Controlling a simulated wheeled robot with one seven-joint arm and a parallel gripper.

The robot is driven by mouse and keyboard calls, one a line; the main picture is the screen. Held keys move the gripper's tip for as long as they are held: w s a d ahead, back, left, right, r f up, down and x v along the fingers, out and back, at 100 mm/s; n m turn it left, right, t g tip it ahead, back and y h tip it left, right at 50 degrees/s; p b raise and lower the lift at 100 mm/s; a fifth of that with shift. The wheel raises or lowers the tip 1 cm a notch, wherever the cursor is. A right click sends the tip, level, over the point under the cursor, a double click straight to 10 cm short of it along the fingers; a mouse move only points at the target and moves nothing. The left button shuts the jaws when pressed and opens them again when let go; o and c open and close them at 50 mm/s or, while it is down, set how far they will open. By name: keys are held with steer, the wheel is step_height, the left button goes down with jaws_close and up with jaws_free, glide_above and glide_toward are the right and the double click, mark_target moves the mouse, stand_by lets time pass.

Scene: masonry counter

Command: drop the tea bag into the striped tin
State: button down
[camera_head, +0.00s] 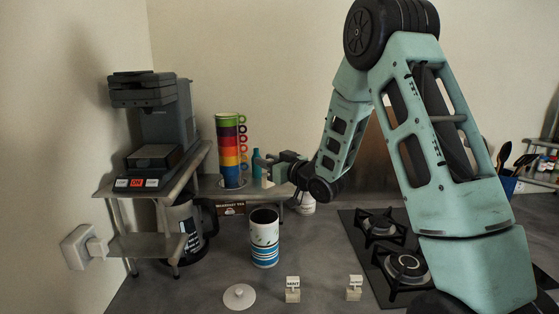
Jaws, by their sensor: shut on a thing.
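The striped tin (264,243) is white with blue bands and dark marks near the top. It stands upright on the counter, and its dark open mouth faces up. My gripper (266,169) is above and behind the tin in the picture, pointing left. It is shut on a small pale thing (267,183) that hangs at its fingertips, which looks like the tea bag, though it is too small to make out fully. The held thing is apart from the tin.
A round white lid (239,296) lies in front of the tin. Two small labelled blocks (292,289) (354,288) stand to its right. A stack of coloured cups (230,150) is behind, left of my gripper. A coffee machine (155,125) stands left; a gas hob (390,255) lies right.

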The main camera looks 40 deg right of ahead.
mark_target(269, 187)
steer(key=shift+f+b, duration=1.7)
steer(key=shift+f, duration=1.3)
steer(key=c, duration=1)
jaws_free()
steer(key=shift+s, duration=0.1)
